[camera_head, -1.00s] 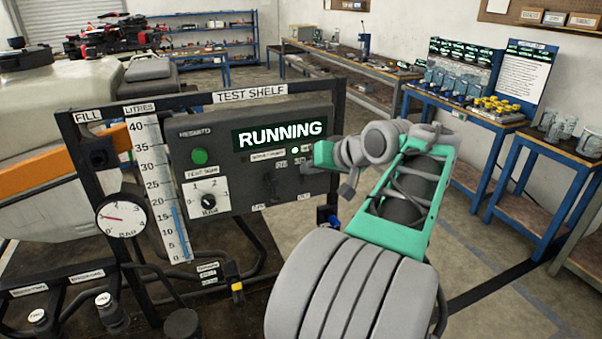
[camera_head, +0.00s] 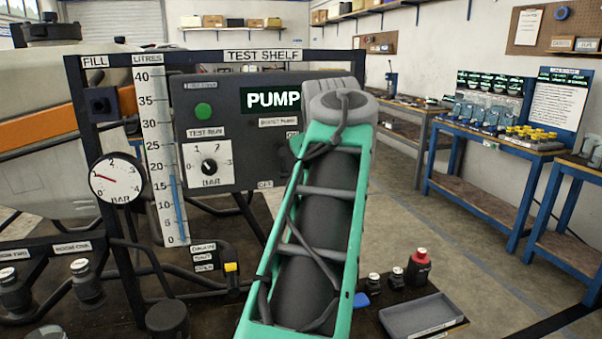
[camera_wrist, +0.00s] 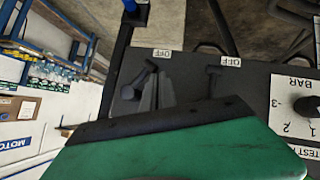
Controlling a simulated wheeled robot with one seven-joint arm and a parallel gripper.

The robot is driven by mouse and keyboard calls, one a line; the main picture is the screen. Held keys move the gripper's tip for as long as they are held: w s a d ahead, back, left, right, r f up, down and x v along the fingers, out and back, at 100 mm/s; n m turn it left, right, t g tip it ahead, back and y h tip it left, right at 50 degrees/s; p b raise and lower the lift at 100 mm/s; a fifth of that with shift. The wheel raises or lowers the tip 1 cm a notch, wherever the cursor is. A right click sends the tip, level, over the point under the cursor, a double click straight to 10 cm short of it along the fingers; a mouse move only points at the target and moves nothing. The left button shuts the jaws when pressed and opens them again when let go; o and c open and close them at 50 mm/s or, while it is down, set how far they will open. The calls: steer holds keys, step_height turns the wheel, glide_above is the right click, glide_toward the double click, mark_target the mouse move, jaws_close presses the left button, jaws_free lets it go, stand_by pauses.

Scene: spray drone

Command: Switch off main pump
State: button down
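The pump panel (camera_head: 235,165) of the test shelf faces me. Its lit display (camera_head: 272,100) reads "PUMP", with the rest hidden behind my arm. The other lever (camera_wrist: 214,71) stands apart, nearer the dial. The fingers look close together, with nothing clearly between them. In the head view my arm hides the gripper and that side of the panel.
A BAR dial (camera_head: 209,165) and green button (camera_head: 203,110) sit left on the panel. A gauge (camera_head: 117,178) and litre scale (camera_head: 160,170) stand left of it.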

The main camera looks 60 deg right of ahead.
steer(key=shift+s+d+f+b, duration=0.15)
steer(key=shift+s+d+f, duration=0.1)
steer(key=shift+f, duration=0.4)
steer(key=shift+s+d+f+b, duration=0.15)
steer(key=shift+s+d+f, duration=0.05)
steer(key=shift+f, duration=0.45)
steer(key=shift+w+d+f, duration=0.1)
steer(key=shift+r, duration=0.2)
